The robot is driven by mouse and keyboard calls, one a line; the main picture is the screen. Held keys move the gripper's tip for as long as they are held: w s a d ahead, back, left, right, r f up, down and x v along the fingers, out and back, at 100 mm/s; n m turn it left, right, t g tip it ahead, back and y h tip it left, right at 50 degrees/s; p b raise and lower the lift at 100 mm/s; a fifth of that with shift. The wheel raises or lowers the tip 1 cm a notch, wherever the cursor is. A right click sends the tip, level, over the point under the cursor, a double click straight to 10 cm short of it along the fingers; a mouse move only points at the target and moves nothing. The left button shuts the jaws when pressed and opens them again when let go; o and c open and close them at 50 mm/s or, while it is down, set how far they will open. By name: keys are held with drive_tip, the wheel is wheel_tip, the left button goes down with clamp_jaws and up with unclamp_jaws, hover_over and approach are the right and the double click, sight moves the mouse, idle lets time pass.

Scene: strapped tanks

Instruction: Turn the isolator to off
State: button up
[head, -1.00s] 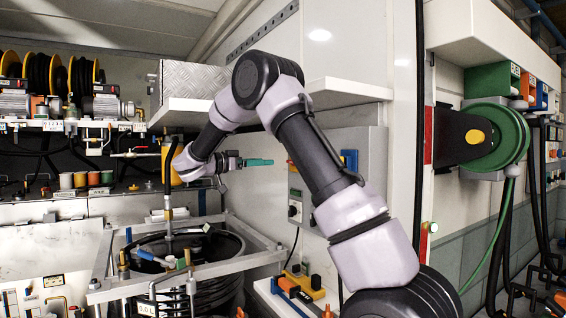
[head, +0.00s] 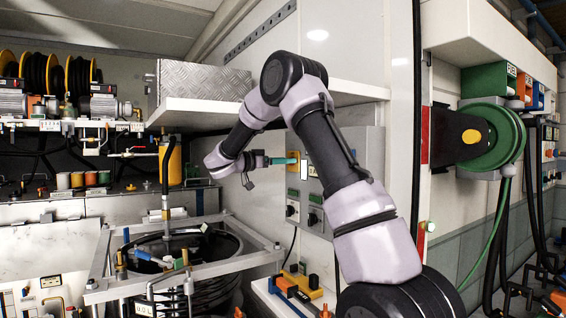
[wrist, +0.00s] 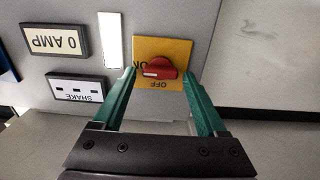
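The isolator is a red knob (wrist: 158,68) on a yellow square plate (wrist: 178,48) on a grey panel. In the wrist view its lettering is upside down, with OFF below the knob and other lettering partly hidden beside it. The knob shows a white mark toward its lower left. My gripper (wrist: 159,76) is open, its two green fingers spread on either side of the knob with gaps to it. In the head view my gripper (head: 290,160) is at the panel, and the yellow plate (head: 293,154) shows only partly behind the fingers.
Label plates reading 0 AMP (wrist: 54,39) and SHAKE (wrist: 76,87) are beside the isolator. The grey panel (head: 374,150) carries further switches below. A strapped tank frame (head: 250,262) stands below left.

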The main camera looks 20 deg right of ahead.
clamp_jaws()
drive_tip(key=shift+n, duration=0.3)
drive_tip(key=shift+w+a+f+n, duration=0.1)
drive_tip(key=shift+n, duration=2.75)
drive_tip(key=shift+w+d+f+n, duration=0.1)
drive_tip(key=shift+n, duration=2.8)
drive_tip(key=shift+w+a+f+n, duration=0.1)
drive_tip(key=shift+n, duration=2.75)
drive_tip(key=shift+o, duration=1.8)
unclamp_jaws()
